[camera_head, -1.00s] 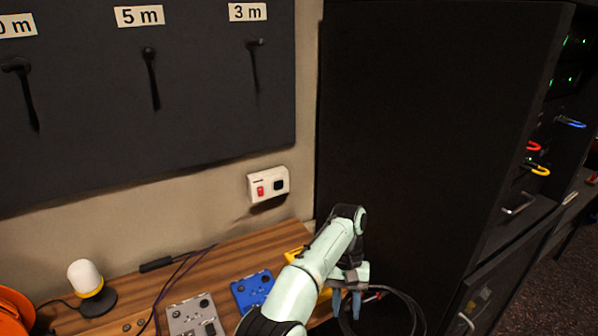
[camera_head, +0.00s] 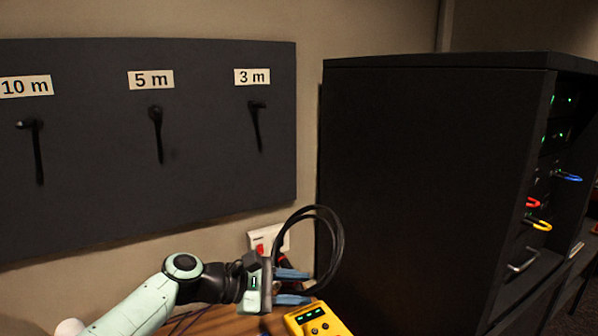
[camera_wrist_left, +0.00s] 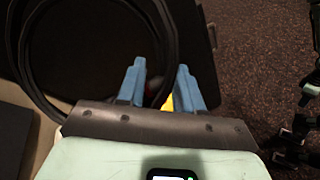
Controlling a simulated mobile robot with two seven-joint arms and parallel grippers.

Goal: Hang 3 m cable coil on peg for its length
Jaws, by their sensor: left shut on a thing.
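My left gripper (camera_head: 290,287) is shut on a black cable coil (camera_head: 340,245), which stands up in the fingers in front of the wall and the cabinet. In the left wrist view the coil (camera_wrist_left: 24,60) runs behind the blue fingers of the gripper (camera_wrist_left: 160,88). The peg under the 3 m label (camera_head: 256,104) is empty, up and to the left of the coil. The 3 m label (camera_head: 252,77) is on the dark board.
The pegs under the 5 m label (camera_head: 156,113) and 10 m label (camera_head: 30,124) are empty. A tall black cabinet (camera_head: 420,180) stands just right of the coil. A wall box with a red switch (camera_head: 262,248) is behind the gripper. A yellow device (camera_head: 318,320) lies on the desk below.

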